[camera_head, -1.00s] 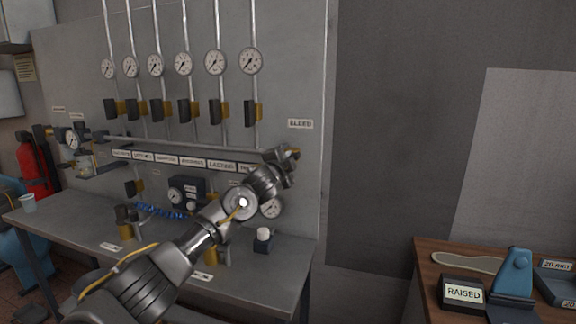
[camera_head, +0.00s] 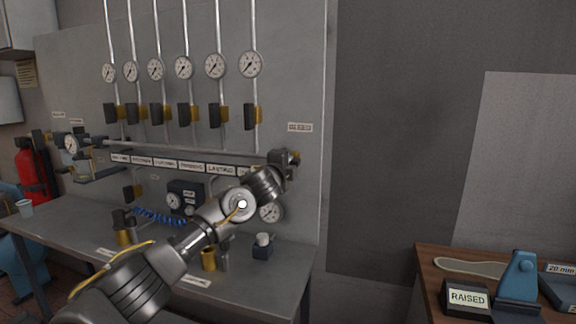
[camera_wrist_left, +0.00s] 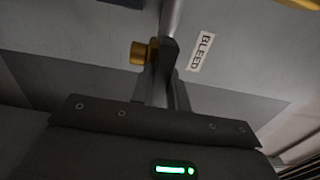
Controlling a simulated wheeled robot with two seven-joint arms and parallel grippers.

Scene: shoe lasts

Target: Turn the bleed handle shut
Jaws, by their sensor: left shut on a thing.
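The BLEED label (camera_head: 300,127) is on the grey panel, just above and right of my left gripper (camera_head: 284,162). It also shows in the left wrist view (camera_wrist_left: 201,51). There, the dark bleed handle (camera_wrist_left: 168,47) sits beside a brass fitting (camera_wrist_left: 139,53) and below a grey pipe (camera_wrist_left: 171,14). My left gripper is shut on the bleed handle at the right end of the manifold. In the head view my gripper and wrist hide most of the handle, so its exact angle is hard to tell. My right gripper is not in view.
Several gauges (camera_head: 215,66) and dark-handled valves (camera_head: 250,116) line the panel above. A bench (camera_head: 255,283) with small brass and dark parts stands below my arm. A wooden table (camera_head: 428,262) with a RAISED sign (camera_head: 467,298) stands at right. The wall between is clear.

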